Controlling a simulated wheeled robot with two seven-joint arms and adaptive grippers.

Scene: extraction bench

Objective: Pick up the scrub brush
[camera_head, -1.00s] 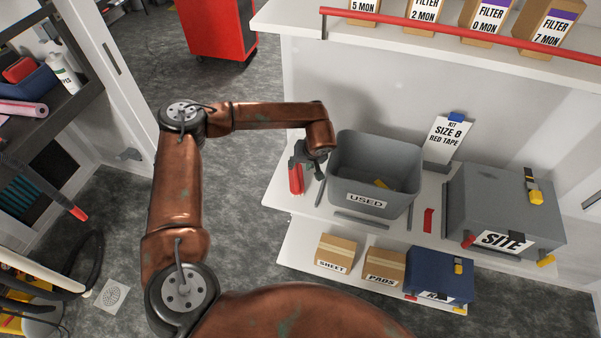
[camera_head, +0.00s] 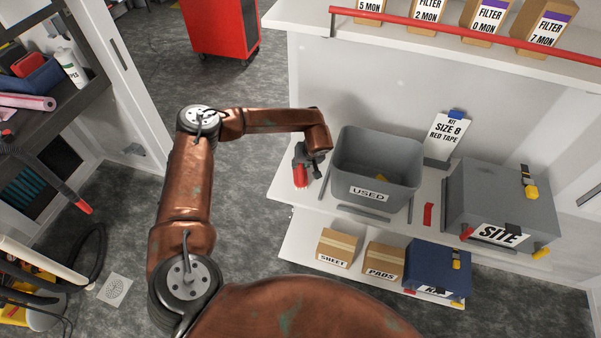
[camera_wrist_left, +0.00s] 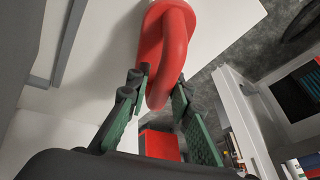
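The scrub brush, red with a rounded loop handle, lies at the left end of the white shelf beside the grey bin. It shows in the head view (camera_head: 300,176) and large in the left wrist view (camera_wrist_left: 166,42). My left gripper (camera_head: 301,155) is over it and covers its far part in the head view. In the left wrist view the green-padded fingers (camera_wrist_left: 160,92) stand on either side of the handle, spread apart. I see no clear closing on it. The brush's bristles are hidden. My right gripper is not in view.
The grey bin marked USED (camera_head: 345,175) stands close to the right of my gripper. A grey SITE case (camera_head: 490,200) is farther right, with a small red piece (camera_head: 428,215) between. Boxes sit on the lower shelf (camera_head: 300,250). Floor is open left of the shelf.

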